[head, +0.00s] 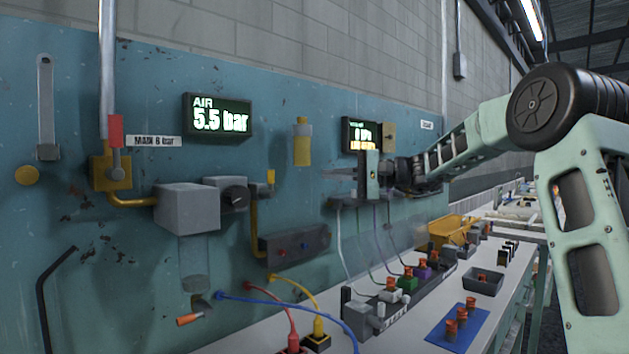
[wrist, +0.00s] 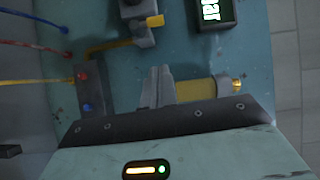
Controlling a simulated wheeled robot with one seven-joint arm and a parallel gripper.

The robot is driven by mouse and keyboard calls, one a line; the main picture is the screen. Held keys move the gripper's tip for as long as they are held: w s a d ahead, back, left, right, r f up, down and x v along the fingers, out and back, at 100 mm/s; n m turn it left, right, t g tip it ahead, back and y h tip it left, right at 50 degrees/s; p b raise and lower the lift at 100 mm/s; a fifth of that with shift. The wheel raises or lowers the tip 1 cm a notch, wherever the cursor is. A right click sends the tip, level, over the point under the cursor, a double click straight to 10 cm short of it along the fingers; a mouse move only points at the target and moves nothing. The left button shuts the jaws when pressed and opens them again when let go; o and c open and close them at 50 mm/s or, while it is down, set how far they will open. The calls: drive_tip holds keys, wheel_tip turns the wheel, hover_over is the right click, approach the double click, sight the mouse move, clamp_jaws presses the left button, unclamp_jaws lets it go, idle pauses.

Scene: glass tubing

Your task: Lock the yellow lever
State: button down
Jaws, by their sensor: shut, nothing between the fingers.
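A yellow lever-like bar (head: 302,145) stands upright on the blue-green panel, with a small knob at its top. In the wrist view the yellow bar (wrist: 215,89) lies sideways to the right of my fingers, its brass-coloured knob at the right end and its left part hidden behind my gripper. A smaller yellow tab (head: 270,177) sits on the grey regulator and also shows in the wrist view (wrist: 155,21). My gripper (head: 327,173) is shut and empty, right of and below the yellow bar in the head view. Its fingertips (wrist: 160,72) point toward the panel; contact cannot be told.
The regulator block (head: 187,208) and a grey socket box (head: 294,243) jut from the panel. The AIR display (head: 218,118) reads 5.5 bar. Blue, red and yellow hoses hang low. A bench (head: 395,335) with several coloured fittings and a blue mat (head: 440,333) stands below.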

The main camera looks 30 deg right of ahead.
drive_tip(key=shift+v, duration=1.3)
drive_tip(key=s+a+f+n+g+h+p, duration=0.1)
drive_tip(key=s+a+f+n+g, duration=0.25)
drive_tip(key=a, duration=0.55)
drive_tip(key=s+a+f+g+h, duration=0.1)
drive_tip(key=s+a+f+g, duration=0.2)
drive_tip(key=s+a+f, duration=0.4)
drive_tip(key=s+a+f+n+g+h+p, duration=0.1)
drive_tip(key=s+a+f+g+h, duration=0.2)
drive_tip(key=a, duration=0.7)
drive_tip(key=s+a+f+n+h+p, duration=0.1)
drive_tip(key=s+f+n+h, duration=0.3)
drive_tip(key=s, duration=0.8)
drive_tip(key=s+a+f+n+g+h+p, duration=0.1)
drive_tip(key=s+f+n+h, duration=0.3)
drive_tip(key=s+f, duration=0.5)
drive_tip(key=s+n, duration=0.2)
drive_tip(key=s, duration=0.2)
drive_tip(key=shift+s, duration=0.2)
